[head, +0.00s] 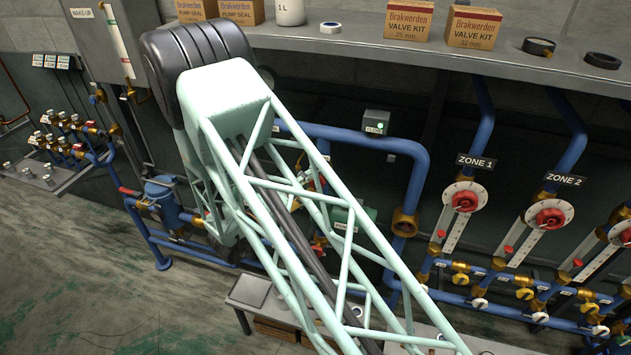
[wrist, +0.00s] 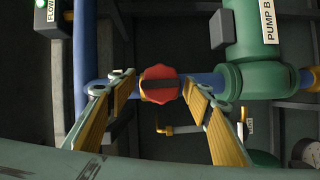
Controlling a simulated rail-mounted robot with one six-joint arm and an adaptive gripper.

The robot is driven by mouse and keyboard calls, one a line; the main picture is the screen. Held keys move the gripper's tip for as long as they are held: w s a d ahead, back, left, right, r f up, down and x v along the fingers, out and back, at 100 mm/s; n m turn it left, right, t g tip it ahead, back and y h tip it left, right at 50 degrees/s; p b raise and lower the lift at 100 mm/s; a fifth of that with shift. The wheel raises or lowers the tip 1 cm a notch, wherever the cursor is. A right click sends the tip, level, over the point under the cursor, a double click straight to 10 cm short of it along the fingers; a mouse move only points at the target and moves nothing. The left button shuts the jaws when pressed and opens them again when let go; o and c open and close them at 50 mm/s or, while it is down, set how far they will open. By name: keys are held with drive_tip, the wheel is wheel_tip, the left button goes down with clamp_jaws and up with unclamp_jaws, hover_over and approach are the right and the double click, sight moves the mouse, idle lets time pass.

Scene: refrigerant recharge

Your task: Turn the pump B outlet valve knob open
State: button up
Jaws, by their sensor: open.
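In the wrist view a red valve knob (wrist: 160,85) with a dark bar across it sits on a blue pipe beside the green pump body (wrist: 252,80). The pump carries a white label reading "PUMP B" (wrist: 269,20). My gripper (wrist: 160,82) is open, with its wooden-looking finger pads to the left and right of the knob. A gap shows on both sides, and I cannot tell whether either finger touches it. In the head view my pale green lattice arm hides the gripper and most of the pump area.
A yellow-handled fitting (wrist: 180,128) lies just below the knob, near the right finger. A flow box (wrist: 50,15) with a green light is at upper left. In the head view, zone gauges with red knobs (head: 465,200) stand right, below a shelf (head: 400,48) of boxes.

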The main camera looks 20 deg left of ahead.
drive_tip(key=v, duration=1.2)
idle(0.5)
idle(0.5)
